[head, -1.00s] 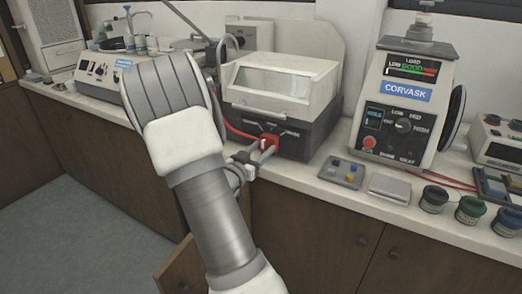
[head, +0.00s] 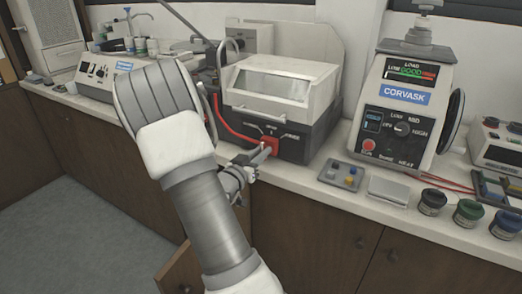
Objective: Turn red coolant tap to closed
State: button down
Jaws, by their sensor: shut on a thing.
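The red coolant tap (head: 271,145) is on the front of a dark-based machine with a pale lidded box (head: 281,83) on top. A red hose (head: 234,132) runs to it from the left. Small labels sit around the tap, too small to read surely. My gripper (head: 263,154) reaches the tap from the lower left and is shut on it. The fingertips hide part of the tap, so its exact angle is hard to tell.
The CORVASK press (head: 405,105) stands to the right. A small tray with coloured parts (head: 341,174), a grey block (head: 389,190) and several lidded jars (head: 432,202) line the counter's front. An open cabinet door (head: 176,276) is below my arm.

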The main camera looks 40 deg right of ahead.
jog(key=n+p, duration=0.3)
jog(key=n, duration=0.1)
jog(key=shift+w+a+r, duration=0.1)
jog(key=shift+n+p, duration=1.15)
jog(key=shift+n, duration=0.45)
jog(key=shift+f, duration=0.2)
jog(key=c, duration=0.8)
grip_release()
jog(key=shift+o, duration=0.2)
jog(key=shift+a, duration=0.1)
jog(key=p+v, duration=0.1)
jog(key=v, duration=1.6)
jog(key=shift+p, duration=0.35)
jog(key=shift+a+r, duration=0.1)
